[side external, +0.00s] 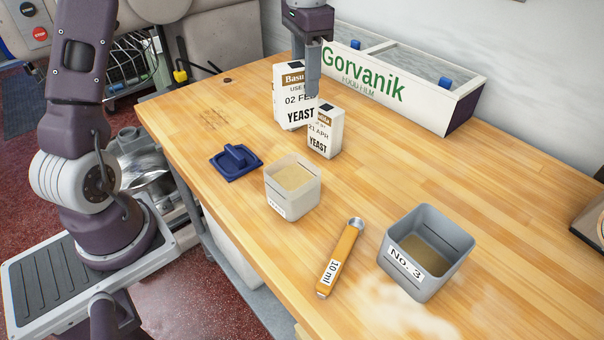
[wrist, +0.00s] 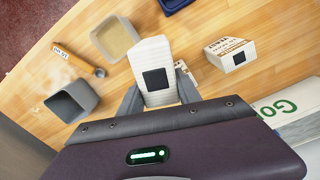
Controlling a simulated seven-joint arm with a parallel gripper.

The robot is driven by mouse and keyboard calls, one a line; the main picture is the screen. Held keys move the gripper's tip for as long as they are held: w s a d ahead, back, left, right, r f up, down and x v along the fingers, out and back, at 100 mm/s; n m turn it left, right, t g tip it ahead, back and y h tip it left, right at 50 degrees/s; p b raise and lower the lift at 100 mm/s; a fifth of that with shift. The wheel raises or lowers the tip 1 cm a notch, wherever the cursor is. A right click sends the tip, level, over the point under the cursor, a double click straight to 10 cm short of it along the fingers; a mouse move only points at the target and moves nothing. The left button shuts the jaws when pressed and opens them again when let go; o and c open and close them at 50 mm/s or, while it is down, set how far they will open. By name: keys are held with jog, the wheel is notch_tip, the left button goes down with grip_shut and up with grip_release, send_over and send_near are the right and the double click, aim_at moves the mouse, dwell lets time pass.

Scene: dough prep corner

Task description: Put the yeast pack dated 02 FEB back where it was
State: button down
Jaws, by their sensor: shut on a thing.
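The yeast pack dated 02 FEB (side external: 289,108) is white with a brown label, and the finger in front covers the date's end. My gripper (side external: 313,90) is shut on it, with one finger across its right edge. In the wrist view the held pack (wrist: 149,53) is between my fingers (wrist: 160,95), its black square facing the camera. It looks upright and raised; its clearance is unclear. The smaller 21 APR yeast pack (side external: 322,142) stands on the table, right of and nearer than the held pack. In the wrist view another pack (wrist: 226,50) stands to the right.
A white box marked Gorvanik (side external: 425,105) stands along the back. In front are a blue lid (side external: 240,168), a pale tub of powder (side external: 290,205), an orange 10 ml spoon (side external: 340,255) and a grey No. 3 tub (side external: 400,267).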

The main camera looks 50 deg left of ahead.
jog(key=shift+r, duration=1.3)
jog(key=w+d+f+n, duration=0.3)
jog(key=w+d+f, duration=0.2)
jog(key=w+d, duration=0.4)
notch_tip(320, 180, down, 10)
jog(key=d, duration=0.2)
jog(key=shift+s, duration=0.4)
jog(key=shift+f, duration=0.15)
jog(key=c, duration=0.8)
grip_release()
jog(key=shift+f, duration=0.1)
jog(key=shift+c, duration=0.2)
notch_tip(320, 180, up, 12)
jog(key=shift+r, duration=0.25)
